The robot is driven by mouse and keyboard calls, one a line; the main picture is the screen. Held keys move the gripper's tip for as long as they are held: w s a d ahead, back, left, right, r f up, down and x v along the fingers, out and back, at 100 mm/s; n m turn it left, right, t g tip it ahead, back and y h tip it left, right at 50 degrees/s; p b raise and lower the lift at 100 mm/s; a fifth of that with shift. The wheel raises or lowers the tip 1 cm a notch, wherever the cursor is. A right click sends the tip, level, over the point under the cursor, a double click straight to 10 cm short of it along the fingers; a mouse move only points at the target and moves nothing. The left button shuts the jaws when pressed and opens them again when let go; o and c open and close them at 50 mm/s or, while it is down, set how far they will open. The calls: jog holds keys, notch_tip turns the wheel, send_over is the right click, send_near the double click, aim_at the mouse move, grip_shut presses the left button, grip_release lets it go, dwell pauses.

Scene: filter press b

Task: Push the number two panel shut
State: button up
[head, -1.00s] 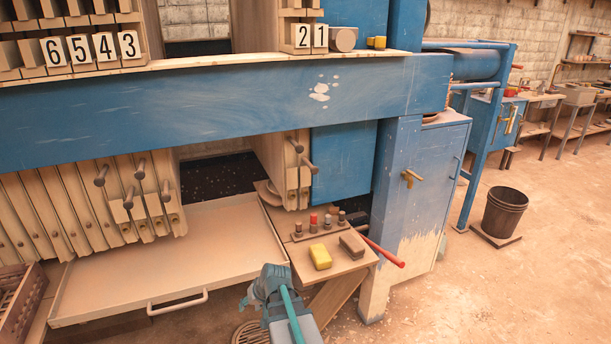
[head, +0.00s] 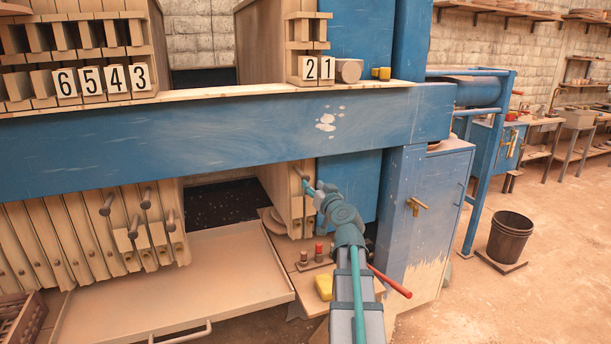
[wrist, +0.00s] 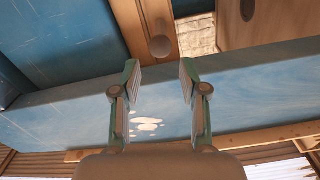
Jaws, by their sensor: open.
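The wooden panel tagged 2 (head: 311,68) stands beside the one tagged 1 (head: 326,69), against the blue end block. Both hang through the blue beam. Their lower ends carry rod handles, one of which (head: 301,172) shows just left of my gripper (head: 316,190). My gripper is open and empty, raised in front of these lower ends and partly covering them. In the wrist view, a round handle knob (wrist: 160,47) lies just beyond and between the open fingertips (wrist: 160,73). I cannot tell which panel that knob belongs to.
The blue beam (head: 230,136) crosses above my gripper. A wide gap separates this pair from the panels tagged 3 (head: 139,77) and up. A tray (head: 190,275) lies below. A side shelf with a yellow block (head: 324,287) and a red-handled lever (head: 388,280) are near my arm.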

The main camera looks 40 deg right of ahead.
aim_at(302, 172)
jog(key=p+x, duration=0.3)
jog(key=x, duration=0.6)
jog(key=shift+w, duration=0.1)
jog(key=shift+w+d, duration=0.25)
jog(key=shift+w, duration=0.4)
grip_shut()
